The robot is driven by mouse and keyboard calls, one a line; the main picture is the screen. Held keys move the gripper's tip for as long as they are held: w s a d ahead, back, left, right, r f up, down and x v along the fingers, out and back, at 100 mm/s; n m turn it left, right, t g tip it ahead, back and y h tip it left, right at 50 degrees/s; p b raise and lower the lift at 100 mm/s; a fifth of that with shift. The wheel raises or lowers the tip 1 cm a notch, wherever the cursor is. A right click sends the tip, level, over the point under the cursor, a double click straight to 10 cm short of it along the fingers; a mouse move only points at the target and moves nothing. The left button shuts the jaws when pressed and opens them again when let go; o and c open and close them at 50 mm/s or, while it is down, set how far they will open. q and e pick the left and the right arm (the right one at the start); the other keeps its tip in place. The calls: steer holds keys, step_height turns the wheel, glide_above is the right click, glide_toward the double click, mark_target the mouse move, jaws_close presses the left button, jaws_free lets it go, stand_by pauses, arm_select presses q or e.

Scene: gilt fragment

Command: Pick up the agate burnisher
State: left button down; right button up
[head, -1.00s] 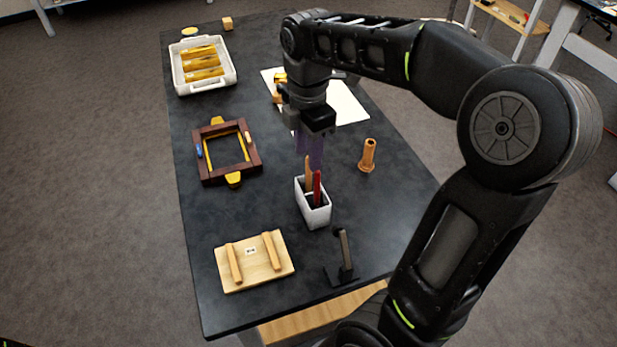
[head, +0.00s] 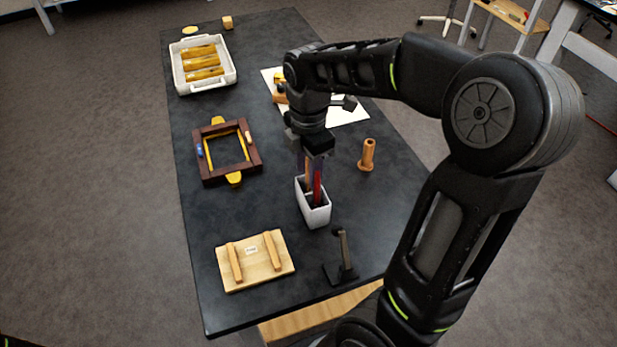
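A white holder (head: 317,216) stands on the dark table with two upright tools in it. One has a light wooden handle (head: 308,180), the other is red (head: 317,187). I cannot tell for sure which is the agate burnisher. My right gripper (head: 309,172) points down just above the holder. Its fingers look apart, with the wooden handle between them. Contact with the handle cannot be made out, and the fingers partly cover the tool tops. My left gripper is not in view.
A wooden peg-like piece (head: 367,156) stands right of the holder. A black stand (head: 341,262) and a wooden board with two bars (head: 263,269) are in front. A dark-red frame (head: 207,171) lies left. A white tray (head: 231,77) and a white sheet (head: 350,112) are farther back.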

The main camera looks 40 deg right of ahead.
jaws_close()
stand_by(0.4)
steer(key=shift+r, duration=0.1)
step_height(320, 180, up, 10)
steer(key=shift+f+b, duration=0.1)
steer(key=shift+b, duration=0.2)
stand_by(0.3)
steer(key=shift+w+f, duration=0.1)
stand_by(0.5)
